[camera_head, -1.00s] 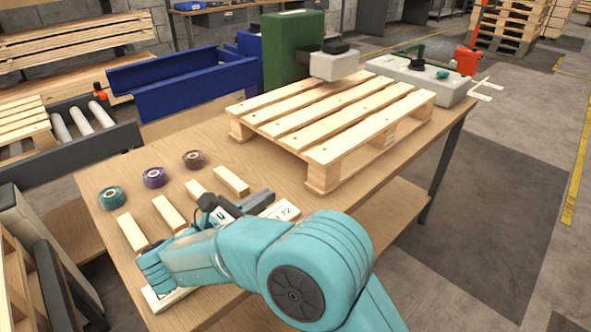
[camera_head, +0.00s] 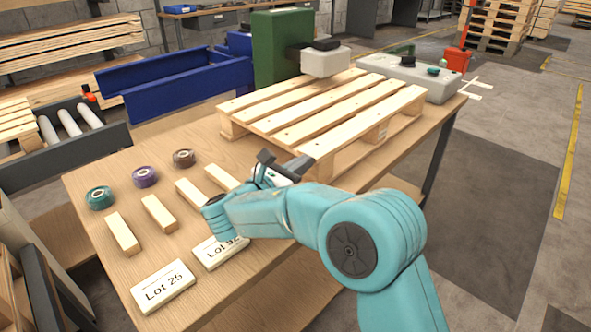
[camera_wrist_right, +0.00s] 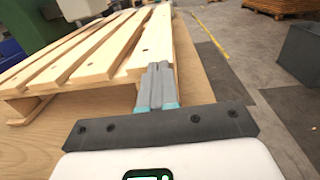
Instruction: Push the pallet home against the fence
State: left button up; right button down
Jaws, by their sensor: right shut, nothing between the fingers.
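The pallet (camera_head: 330,105), pale slatted wood, lies flat on the wooden table (camera_head: 130,262) and spans its back right part. My right gripper (camera_head: 303,165) is shut and empty at the pallet's near corner. In the right wrist view its closed grey fingers (camera_wrist_right: 158,82) point at the pallet's edge (camera_wrist_right: 132,68); I cannot tell whether they touch. The arm and gripper hide part of the pallet's near corner. A green upright (camera_head: 277,48) with a grey head stands behind the pallet. I cannot tell which part is the fence. My left gripper is not in view.
Tape rolls (camera_head: 145,177), several wood blocks (camera_head: 158,213) and two lot cards (camera_head: 163,287) lie on the table's left and front. A grey control box (camera_head: 412,78) stands behind the pallet at right. A blue trough (camera_head: 180,85) is behind left.

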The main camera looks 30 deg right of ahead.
aim_at(325, 147)
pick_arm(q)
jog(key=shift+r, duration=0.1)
pick_arm(e)
jog(key=shift+d, duration=0.1)
jog(key=p+x, duration=0.4)
jog(key=x, duration=0.3)
jog(key=shift+w+d+r, duration=0.1)
jog(key=shift+d+r, duration=0.05)
jog(key=shift+d, duration=0.2)
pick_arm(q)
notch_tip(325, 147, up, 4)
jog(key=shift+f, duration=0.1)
pick_arm(e)
jog(key=shift+w+d, duration=0.15)
jog(key=shift+d, duration=0.1)
jog(key=shift+f, duration=0.2)
